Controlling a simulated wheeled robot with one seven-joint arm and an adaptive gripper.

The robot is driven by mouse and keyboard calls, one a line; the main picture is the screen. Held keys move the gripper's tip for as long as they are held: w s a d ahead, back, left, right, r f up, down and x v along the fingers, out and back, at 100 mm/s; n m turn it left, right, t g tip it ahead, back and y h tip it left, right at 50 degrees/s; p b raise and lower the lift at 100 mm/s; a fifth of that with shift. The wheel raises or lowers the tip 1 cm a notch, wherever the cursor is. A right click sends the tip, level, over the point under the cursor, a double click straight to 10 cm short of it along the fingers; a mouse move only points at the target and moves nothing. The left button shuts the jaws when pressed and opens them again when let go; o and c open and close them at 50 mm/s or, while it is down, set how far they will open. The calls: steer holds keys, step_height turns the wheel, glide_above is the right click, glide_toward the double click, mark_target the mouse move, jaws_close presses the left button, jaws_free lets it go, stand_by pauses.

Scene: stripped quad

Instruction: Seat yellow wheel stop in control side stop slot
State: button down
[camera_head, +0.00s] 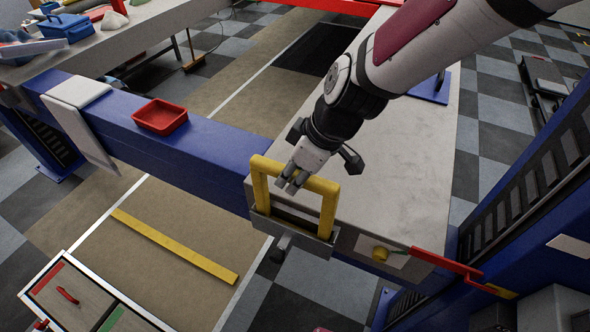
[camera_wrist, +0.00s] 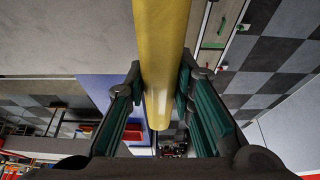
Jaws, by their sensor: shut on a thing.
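The yellow wheel stop (camera_head: 329,205) is an upright inverted-U frame at the end of the grey-topped platform. My gripper (camera_head: 290,185) is shut on its top bar from above. The wrist view shows the yellow bar (camera_wrist: 163,60) running between the teal-padded fingers of my gripper (camera_wrist: 160,95). The lower ends of both legs meet a grey metal slot bracket (camera_head: 290,231) on the platform's near edge. I cannot tell how deep the legs sit in it; the slot's inside is hidden.
A red tray (camera_head: 160,117) stands on the blue beam (camera_head: 215,150) to the left, beside a white cover (camera_head: 80,93). A yellow strip (camera_head: 175,246) lies on the floor.

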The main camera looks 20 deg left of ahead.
steer(key=c, duration=1.4)
jaws_free()
steer(key=shift+o, duration=0.2)
steer(key=shift+d+r, duration=0.15)
steer(key=shift+r, duration=0.35)
steer(key=v, duration=1.1)
steer(key=s+d+r+m+t+h, duration=0.1)
steer(key=d+m, duration=0.4)
steer(key=d, duration=0.5)
steer(key=s+d+r+m+t+h, duration=0.2)
steer(key=s+d+m, duration=0.3)
steer(key=d, duration=0.5)
steer(key=s+d+r+m+t+h, duration=0.1)
steer(key=s+d+r+m, duration=0.2)
steer(key=d+m, duration=0.4)
steer(key=shift+s+d+r+t+h, duration=0.3)
steer(key=shift+s+d+t, duration=0.1)
steer(key=shift+d, duration=1.05)
